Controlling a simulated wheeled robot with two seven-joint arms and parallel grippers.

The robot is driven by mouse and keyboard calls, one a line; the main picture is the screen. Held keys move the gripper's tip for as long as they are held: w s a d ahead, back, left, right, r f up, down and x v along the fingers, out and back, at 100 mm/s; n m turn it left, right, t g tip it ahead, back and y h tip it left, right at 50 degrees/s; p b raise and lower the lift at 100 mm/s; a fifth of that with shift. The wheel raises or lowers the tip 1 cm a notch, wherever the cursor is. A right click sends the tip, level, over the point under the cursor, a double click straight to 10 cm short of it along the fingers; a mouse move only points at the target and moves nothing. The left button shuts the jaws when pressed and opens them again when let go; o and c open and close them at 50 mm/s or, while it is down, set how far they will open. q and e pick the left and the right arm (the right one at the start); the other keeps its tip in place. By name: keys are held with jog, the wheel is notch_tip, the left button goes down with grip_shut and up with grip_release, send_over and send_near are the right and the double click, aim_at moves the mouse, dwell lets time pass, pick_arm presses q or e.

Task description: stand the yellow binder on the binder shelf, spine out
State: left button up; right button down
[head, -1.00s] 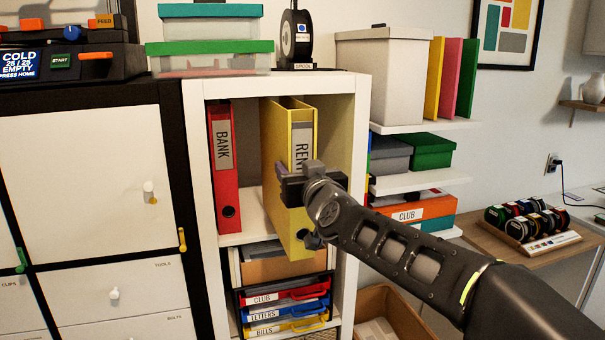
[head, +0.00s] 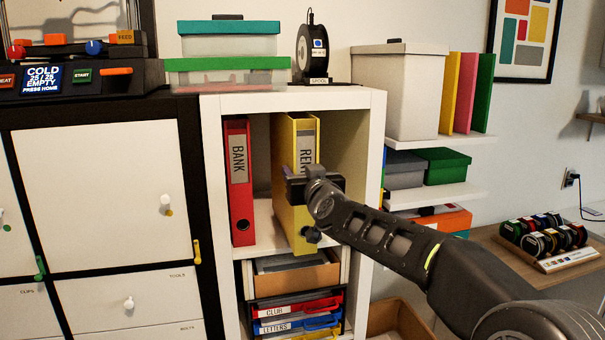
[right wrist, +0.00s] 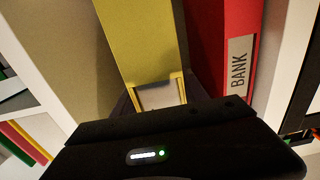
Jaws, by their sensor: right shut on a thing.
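The yellow binder (head: 281,150) stands upright in the opening of the binder shelf (head: 212,160), its labelled spine facing out. The label starts with "RE"; the rest is hidden behind my gripper. My right gripper (head: 312,185) is shut on the binder's spine side, and its arm comes in from the right. In the right wrist view the yellow binder (right wrist: 142,40) runs up from the gripper, whose fingers are mostly hidden by the wrist body. The red BANK binder (head: 239,190) stands to its left with a gap between them; it also shows in the right wrist view (right wrist: 220,50). My left gripper is out of view.
The shelf's right wall (head: 376,150) stands beside the binder with some room between. Below are a cardboard tray (head: 300,276) and labelled drawers (head: 290,310). Storage boxes (head: 225,75) and a black spool (head: 312,50) sit on top. A cabinet (head: 95,190) is at left.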

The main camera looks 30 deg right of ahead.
jog(key=shift+f, duration=0.2)
dwell(0.5)
jog(key=c, duration=0.7)
grip_release()
jog(key=shift+s, duration=0.1)
jog(key=shift+c, duration=0.2)
jog(key=shift+o, duration=1.1)
jog(key=b+v, duration=0.2)
jog(key=v, duration=0.5)
jog(key=shift+s+a, duration=0.15)
jog(key=shift+s, duration=0.2)
jog(key=shift+f, duration=0.15)
